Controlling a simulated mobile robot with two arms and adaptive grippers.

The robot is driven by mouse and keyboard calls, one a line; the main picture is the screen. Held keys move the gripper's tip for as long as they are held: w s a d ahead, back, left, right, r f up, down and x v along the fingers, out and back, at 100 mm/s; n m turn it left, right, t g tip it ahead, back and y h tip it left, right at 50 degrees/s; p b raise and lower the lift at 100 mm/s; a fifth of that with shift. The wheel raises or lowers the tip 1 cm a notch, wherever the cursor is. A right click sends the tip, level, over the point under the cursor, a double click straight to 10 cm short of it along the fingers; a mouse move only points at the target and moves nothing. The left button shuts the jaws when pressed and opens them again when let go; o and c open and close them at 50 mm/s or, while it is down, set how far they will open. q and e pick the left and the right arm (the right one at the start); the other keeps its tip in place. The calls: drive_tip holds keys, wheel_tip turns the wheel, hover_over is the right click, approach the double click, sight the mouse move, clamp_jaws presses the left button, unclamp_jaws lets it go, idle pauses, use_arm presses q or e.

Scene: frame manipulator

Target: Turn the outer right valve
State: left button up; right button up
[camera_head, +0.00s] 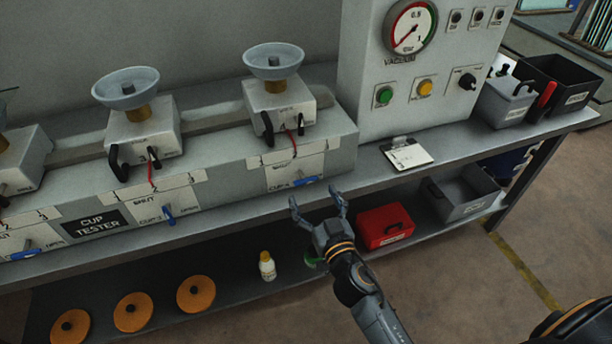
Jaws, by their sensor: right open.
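The outer right valve (305,181) is a small blue lever on the front of the cup tester, under the rightmost cup. It lies roughly sideways, slightly tilted. Another blue valve (168,214) further left points more downward, and a third blue valve (26,254) at the far left lies sideways. My right gripper (316,199) is open and empty, with its two fingers pointing up toward the outer right valve. In the picture it sits just below the valve; contact cannot be made out. My left gripper is not in view.
The cup tester (97,223) stands on a grey bench. A clipboard (408,155) lies right of it, beside the vacuum panel (425,65). The lower shelf holds a red box (384,226), a grey bin (465,190), a small bottle (267,266) and orange discs (196,294).

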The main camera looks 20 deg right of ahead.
sight(306, 183)
drive_tip(key=w, duration=0.6)
drive_tip(key=shift+a+p, duration=0.1)
drive_tip(key=shift+p, duration=0.2)
drive_tip(key=shift+c, duration=0.4)
drive_tip(key=c, duration=1.1)
